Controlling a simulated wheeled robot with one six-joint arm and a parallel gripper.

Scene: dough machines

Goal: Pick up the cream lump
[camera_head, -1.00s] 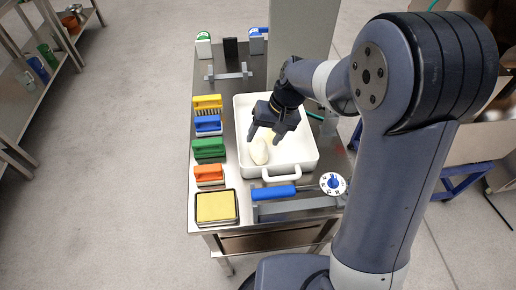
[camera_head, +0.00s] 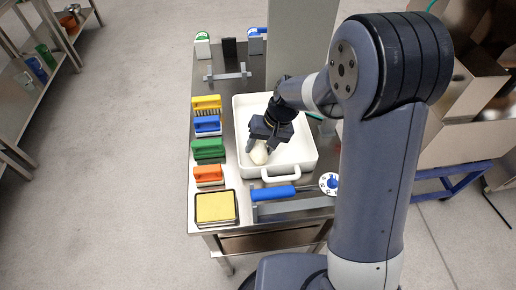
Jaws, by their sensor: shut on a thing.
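The cream lump (camera_head: 259,154) is a pale, rounded piece in the white tray (camera_head: 304,164), near the tray's front left part. My gripper (camera_head: 261,145) points down into the tray, with its dark fingers around the upper part of the lump. It is shut on the lump. The fingers and the gripper body hide part of the lump. I cannot tell whether the lump still touches the tray floor.
Yellow (camera_head: 207,103), blue (camera_head: 208,124), green (camera_head: 209,148) and orange (camera_head: 208,174) brushes line the table's left side. A yellow pad (camera_head: 215,207) lies at the front left corner. A blue-handled tool (camera_head: 274,193) rests before the tray. A grey panel (camera_head: 300,45) stands behind.

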